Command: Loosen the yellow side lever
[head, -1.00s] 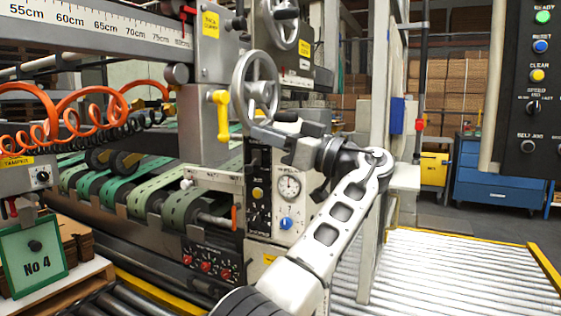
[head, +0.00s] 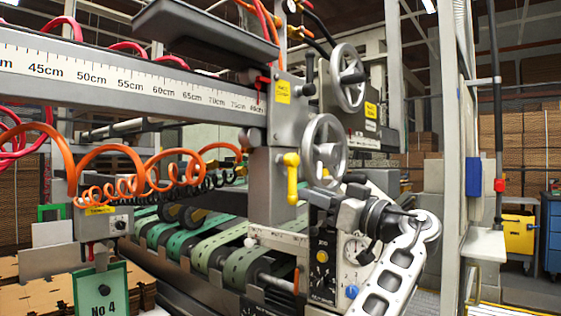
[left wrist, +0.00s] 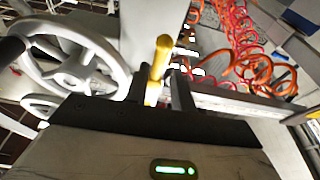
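The yellow side lever (head: 292,180) hangs upright on the grey post of the machine, left of the lower handwheel, in the head view. My left gripper (head: 314,196) is just right of the lever's lower end. In the left wrist view the lever (left wrist: 158,62) shows between and beyond the two dark fingertips of the gripper (left wrist: 160,92). The fingers are apart, with a gap between them. I cannot tell whether either touches the lever. My right gripper is in neither view.
The lower handwheel (head: 325,150) is close above my left gripper; it is large at left in the wrist view (left wrist: 75,58). A ruled beam (head: 130,75) runs left from the post. Orange coiled hoses (head: 110,165) hang below it. Green belts (head: 200,245) lie underneath.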

